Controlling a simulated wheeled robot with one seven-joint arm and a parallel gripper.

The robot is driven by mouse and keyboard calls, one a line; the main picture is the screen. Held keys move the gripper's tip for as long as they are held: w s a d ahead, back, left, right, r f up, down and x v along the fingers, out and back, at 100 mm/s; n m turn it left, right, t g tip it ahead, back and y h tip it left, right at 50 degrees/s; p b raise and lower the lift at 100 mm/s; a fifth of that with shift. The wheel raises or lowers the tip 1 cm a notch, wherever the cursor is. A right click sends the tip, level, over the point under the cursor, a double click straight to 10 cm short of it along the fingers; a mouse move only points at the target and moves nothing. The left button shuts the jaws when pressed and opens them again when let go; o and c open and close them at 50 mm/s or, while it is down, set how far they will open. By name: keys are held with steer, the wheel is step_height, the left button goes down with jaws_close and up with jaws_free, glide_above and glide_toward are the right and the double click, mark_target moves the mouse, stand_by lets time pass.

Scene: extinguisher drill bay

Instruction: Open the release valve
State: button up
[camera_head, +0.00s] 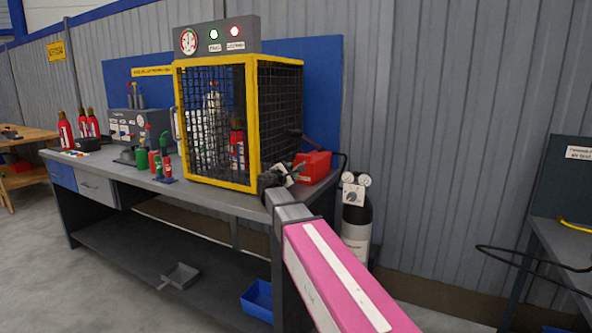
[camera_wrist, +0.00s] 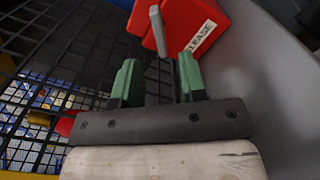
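The release valve is a red box (camera_head: 314,166) on the bench, at the right side of the yellow-framed mesh cage. In the wrist view the red box (camera_wrist: 186,22) carries a white label, partly readable as "EASE". A grey lever (camera_wrist: 158,30) stands out from the box toward me. My gripper (camera_wrist: 160,76) has two green fingers spread apart with nothing gripped between them. The lever's near end lies just ahead of the gap between the fingertips; I cannot tell whether they touch. In the head view my gripper (camera_head: 288,174) is beside the cage corner, just left of the box.
The mesh cage (camera_head: 252,125) stands close to my gripper's left and holds a red extinguisher (camera_head: 237,150). Small green and red bottles (camera_head: 161,165) stand left of the cage. The floor at right is mostly clear.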

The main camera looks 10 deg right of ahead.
steer(key=shift+v, duration=2.05)
steer(key=shift+w+d+r, duration=0.1)
steer(key=shift+w+d, duration=0.15)
steer(key=shift+w, duration=0.05)
steer(key=x, duration=1)
steer(key=shift+w+d, duration=0.25)
steer(key=shift+w, duration=0.05)
jaws_close()
